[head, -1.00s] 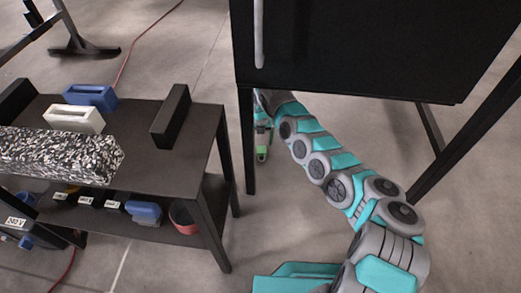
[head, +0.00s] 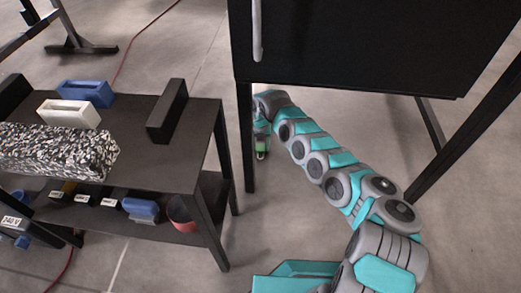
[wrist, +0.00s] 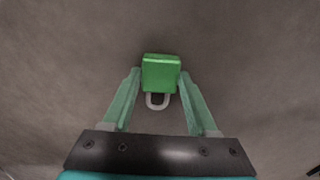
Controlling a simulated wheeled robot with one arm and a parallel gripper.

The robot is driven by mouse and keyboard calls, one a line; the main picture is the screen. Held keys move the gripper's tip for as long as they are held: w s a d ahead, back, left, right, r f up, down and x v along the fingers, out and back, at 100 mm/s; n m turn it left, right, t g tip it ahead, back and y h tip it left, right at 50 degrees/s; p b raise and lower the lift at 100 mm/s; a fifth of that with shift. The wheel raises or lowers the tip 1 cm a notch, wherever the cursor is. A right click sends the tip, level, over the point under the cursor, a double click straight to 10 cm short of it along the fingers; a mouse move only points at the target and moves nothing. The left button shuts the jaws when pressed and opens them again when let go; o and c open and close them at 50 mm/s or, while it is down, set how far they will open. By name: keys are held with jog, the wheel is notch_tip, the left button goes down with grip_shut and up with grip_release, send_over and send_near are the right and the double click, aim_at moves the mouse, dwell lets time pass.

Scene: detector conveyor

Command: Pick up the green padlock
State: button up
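The green padlock (wrist: 160,73) is in the middle of the wrist view, with its pale shackle towards my gripper. My gripper (wrist: 160,76) has one fingertip against each side of the padlock body and is shut on it. In the head view my gripper (head: 261,143) hangs at the end of my arm, just right of a black leg of the large black cabinet. The padlock shows there only as a small green patch (head: 261,147), partly hidden by the fingers. No contact with the floor shows in the wrist view.
A black two-level table (head: 165,170) stands at the left, carrying a speckled block (head: 60,150), a white holder (head: 68,114), a blue holder (head: 84,93) and a black block (head: 167,110).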

aim_at(260, 148)
grip_shut()
dwell(0.3)
notch_tip(260, 148, up, 10)
jog(key=p, duration=0.2)
dwell(0.3)
